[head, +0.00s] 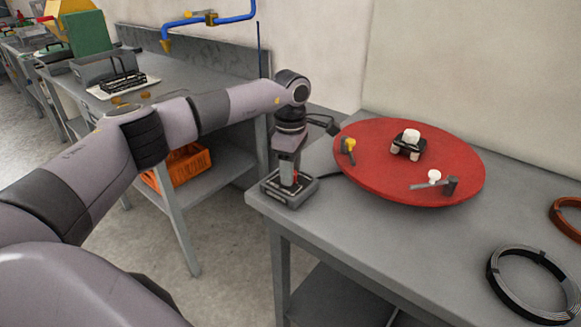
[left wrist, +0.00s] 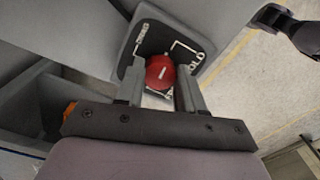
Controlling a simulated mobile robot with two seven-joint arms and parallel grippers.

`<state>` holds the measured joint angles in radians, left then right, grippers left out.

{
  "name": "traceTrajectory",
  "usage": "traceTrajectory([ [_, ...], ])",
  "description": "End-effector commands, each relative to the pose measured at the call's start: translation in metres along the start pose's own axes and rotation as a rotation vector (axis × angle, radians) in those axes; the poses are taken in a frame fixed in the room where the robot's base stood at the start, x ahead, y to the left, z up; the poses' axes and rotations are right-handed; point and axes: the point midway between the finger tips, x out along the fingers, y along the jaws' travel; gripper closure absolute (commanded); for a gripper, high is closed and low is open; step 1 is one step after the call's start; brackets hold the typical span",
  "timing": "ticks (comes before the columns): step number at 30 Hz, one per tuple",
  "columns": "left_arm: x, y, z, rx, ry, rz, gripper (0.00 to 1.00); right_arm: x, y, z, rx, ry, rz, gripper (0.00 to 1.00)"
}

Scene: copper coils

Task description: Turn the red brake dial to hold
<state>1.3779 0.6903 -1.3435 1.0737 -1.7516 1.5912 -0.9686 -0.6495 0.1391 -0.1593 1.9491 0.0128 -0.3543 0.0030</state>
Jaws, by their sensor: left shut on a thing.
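The red brake dial (left wrist: 160,72) sits on a dark square plate of a small grey control box (head: 271,187) at the table's left corner. The dial has a short white mark on its face. My left gripper (head: 289,180) points down over the box. In the left wrist view its fingers (left wrist: 159,84) are on both sides of the dial, shut on it. My right gripper is not in view.
A red round turntable (head: 385,184) with a black-and-white hub (head: 411,140) and small clamps stands right of the box. A black coil (head: 533,284) and a copper coil (head: 567,217) lie at the right. An orange crate (head: 182,164) sits on a lower shelf at left.

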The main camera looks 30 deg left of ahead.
Motion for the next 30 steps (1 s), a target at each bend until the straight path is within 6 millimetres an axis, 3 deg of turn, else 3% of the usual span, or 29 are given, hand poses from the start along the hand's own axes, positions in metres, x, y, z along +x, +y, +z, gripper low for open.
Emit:
traceTrajectory([
  [9, -0.0022, 0.0007, 0.0013, 0.115, -0.006, 0.006, 0.93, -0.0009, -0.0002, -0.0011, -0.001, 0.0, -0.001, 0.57],
  [25, -0.0022, 0.0006, 0.0016, 0.138, -0.005, 0.005, 0.93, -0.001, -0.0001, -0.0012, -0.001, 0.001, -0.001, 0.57],
  [26, -0.0022, 0.0006, 0.0016, 0.138, -0.005, 0.005, 0.56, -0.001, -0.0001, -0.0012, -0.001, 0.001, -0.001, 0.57],
  [27, -0.0022, 0.0005, 0.0015, 0.138, -0.005, 0.005, 0.43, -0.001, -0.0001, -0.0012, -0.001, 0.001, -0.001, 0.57],
  [28, -0.002, 0.0004, 0.0015, 0.138, -0.005, 0.005, 0.37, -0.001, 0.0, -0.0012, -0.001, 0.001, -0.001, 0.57],
  [30, -0.0017, 0.0003, 0.0013, 0.137, -0.004, 0.004, 0.37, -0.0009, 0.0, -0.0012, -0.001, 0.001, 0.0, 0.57],
])
